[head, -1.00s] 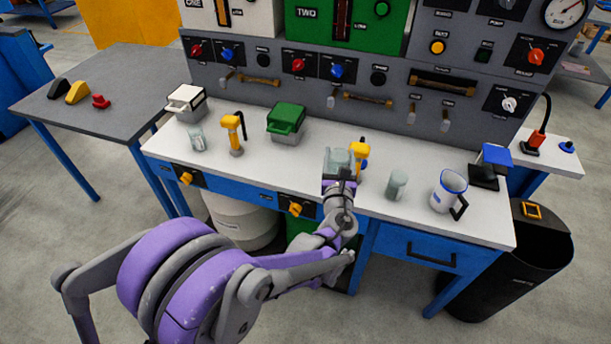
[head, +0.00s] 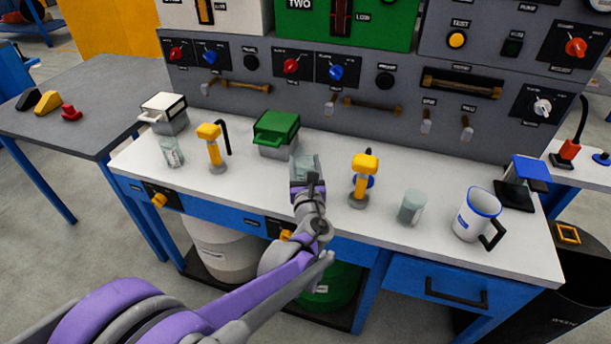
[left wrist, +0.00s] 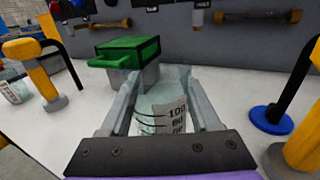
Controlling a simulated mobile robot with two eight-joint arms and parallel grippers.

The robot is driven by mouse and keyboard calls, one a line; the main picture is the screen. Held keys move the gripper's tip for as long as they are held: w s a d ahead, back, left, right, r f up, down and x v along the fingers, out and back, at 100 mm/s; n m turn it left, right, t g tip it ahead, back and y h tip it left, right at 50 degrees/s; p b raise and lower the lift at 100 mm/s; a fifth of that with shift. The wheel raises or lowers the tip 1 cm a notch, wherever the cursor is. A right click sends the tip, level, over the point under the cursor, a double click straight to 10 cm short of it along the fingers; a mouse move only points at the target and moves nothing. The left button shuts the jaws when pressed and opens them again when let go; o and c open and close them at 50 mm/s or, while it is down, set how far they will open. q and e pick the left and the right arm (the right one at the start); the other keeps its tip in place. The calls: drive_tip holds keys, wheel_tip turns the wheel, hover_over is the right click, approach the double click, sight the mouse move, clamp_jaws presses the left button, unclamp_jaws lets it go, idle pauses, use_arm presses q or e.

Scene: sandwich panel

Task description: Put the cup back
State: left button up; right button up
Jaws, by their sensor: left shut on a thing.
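My left gripper (head: 307,187) is shut on a clear cup (head: 305,166) with a printed scale, above or at the white bench top (head: 250,189); I cannot tell if its base touches. In the left wrist view the cup (left wrist: 165,112) stands upright between the two fingers (left wrist: 165,118). The green-lidded box (head: 277,130) is behind it to the left, and a yellow tap (head: 362,178) is to its right. Similar clear cups stand at the left (head: 172,152) and right (head: 412,206) of the bench. My right gripper is not in view.
A white mug with a blue rim (head: 475,216) stands near the right end. Another yellow tap (head: 213,147) and a white-lidded box (head: 164,113) are at the left. A grey control panel (head: 400,110) rises behind. Some bare bench lies between left tap and gripper.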

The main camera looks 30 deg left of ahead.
sight(305, 173)
use_arm(q)
drive_tip(key=shift+f+b, duration=0.5)
drive_tip(key=shift+f, duration=1.05)
drive_tip(key=shift+f, duration=0.2)
drive_tip(key=o, duration=1.4)
drive_tip(key=shift+o, duration=0.2)
drive_tip(key=shift+r, duration=0.1)
